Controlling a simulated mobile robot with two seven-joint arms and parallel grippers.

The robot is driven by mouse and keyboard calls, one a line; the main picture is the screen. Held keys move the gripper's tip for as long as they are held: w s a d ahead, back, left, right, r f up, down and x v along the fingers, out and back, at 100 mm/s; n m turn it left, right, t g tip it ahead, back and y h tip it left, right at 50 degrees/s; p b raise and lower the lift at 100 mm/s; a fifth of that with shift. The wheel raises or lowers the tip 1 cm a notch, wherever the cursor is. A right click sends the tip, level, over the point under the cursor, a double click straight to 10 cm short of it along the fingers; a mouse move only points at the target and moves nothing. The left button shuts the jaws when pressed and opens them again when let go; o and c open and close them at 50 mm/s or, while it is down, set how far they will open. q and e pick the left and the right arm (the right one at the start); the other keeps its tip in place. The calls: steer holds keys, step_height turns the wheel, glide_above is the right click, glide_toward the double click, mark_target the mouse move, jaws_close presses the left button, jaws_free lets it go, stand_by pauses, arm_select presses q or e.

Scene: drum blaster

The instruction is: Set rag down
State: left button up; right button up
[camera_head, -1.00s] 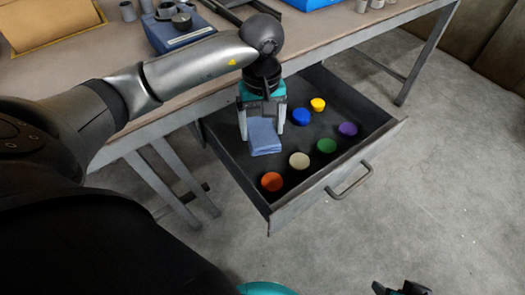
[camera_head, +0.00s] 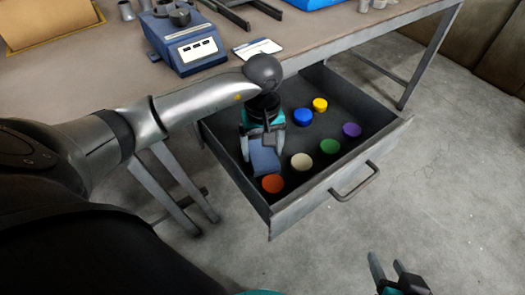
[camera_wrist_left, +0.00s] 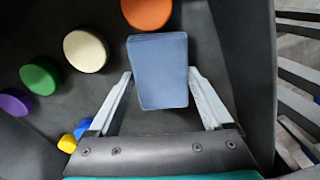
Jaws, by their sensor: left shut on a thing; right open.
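The rag (camera_head: 265,161) is a folded blue-grey cloth inside the open drawer (camera_head: 322,205), near its left side. My left gripper (camera_head: 263,155) reaches down into the drawer and is shut on the rag. In the left wrist view the rag (camera_wrist_left: 160,72) sits between the two fingertips, close to the orange lid-like disc (camera_wrist_left: 147,12). Whether the rag's underside touches the drawer floor is hard to tell. My right gripper (camera_head: 392,268) is open and empty, low over the floor at the bottom right.
Orange (camera_head: 273,184), cream (camera_head: 302,161), green (camera_head: 330,146), purple (camera_head: 351,130), blue (camera_head: 303,117) and yellow (camera_head: 320,104) round pieces lie in the drawer. The workbench (camera_head: 90,77) above holds a blue device (camera_head: 185,42) and a white card (camera_head: 258,48).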

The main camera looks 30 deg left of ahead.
arm_select(q)
steer(key=shift+f, duration=0.15)
arm_select(e)
steer(key=shift+w+a, duration=0.1)
steer(key=shift+a, duration=0.1)
arm_select(q)
steer(key=shift+f, duration=0.15)
steer(key=o, duration=1)
arm_select(e)
steer(key=shift+w+a+t+y, duration=0.15)
steer(key=shift+a+t+y, duration=0.15)
steer(key=shift+t, duration=0.1)
steer(key=shift+d+r, duration=0.1)
steer(key=shift+d, duration=0.05)
